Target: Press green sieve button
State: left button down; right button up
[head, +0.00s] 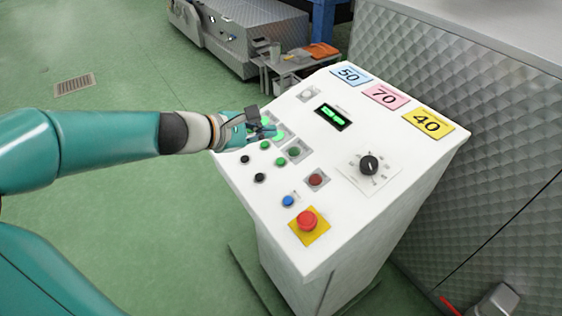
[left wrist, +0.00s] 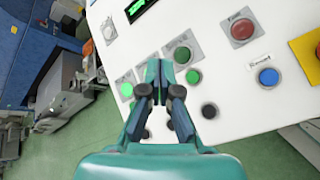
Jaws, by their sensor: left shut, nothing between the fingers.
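A white control panel (head: 330,175) carries several buttons, among them green ones; I cannot read which is the sieve button. A green button (head: 294,152) on a grey plate and another green button (head: 280,161) lie right of and below my left gripper (head: 268,131). In the left wrist view the left gripper (left wrist: 160,72) is shut and empty, its tips over the panel. There a green button on a grey plate (left wrist: 182,55) and a plain green button (left wrist: 193,77) sit just right of the tips. A lit green button (left wrist: 126,89) is to their left. Contact cannot be told.
Near the green buttons are black buttons (head: 260,177), a blue button (head: 288,201), a red button (head: 315,180) and a red mushroom button (head: 307,220) on yellow. A black knob (head: 369,165) and a green display (head: 333,116) sit further right. A quilted metal machine (head: 450,110) stands behind.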

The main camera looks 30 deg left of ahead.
aim_at(280, 161)
pick_arm(q)
jog(key=f+b, duration=0.2)
jog(key=w+f+b, duration=0.1)
jog(key=f, duration=0.1)
jog(key=f+b, duration=0.2)
jog(key=shift+w+d+f+b, duration=0.3)
jog(key=shift+d+f+b, duration=0.05)
jog(key=shift+d+f, duration=0.05)
jog(key=shift+w+f+b, duration=0.25)
jog(key=shift+f+b, duration=0.25)
jog(key=shift+b, duration=0.1)
dwell(0.5)
jog(key=shift+d+f+b, duration=0.1)
jog(key=shift+f+b, duration=0.25)
jog(key=shift+b, duration=0.05)
jog(key=shift+w+f+b, duration=0.15)
jog(key=shift+f+b, duration=0.25)
jog(key=shift+b, duration=0.05)
dwell(0.6)
dwell(0.4)
jog(key=shift+s+r+p, duration=0.2)
jog(key=shift+r+p, duration=0.45)
jog(key=shift+r, duration=0.15)
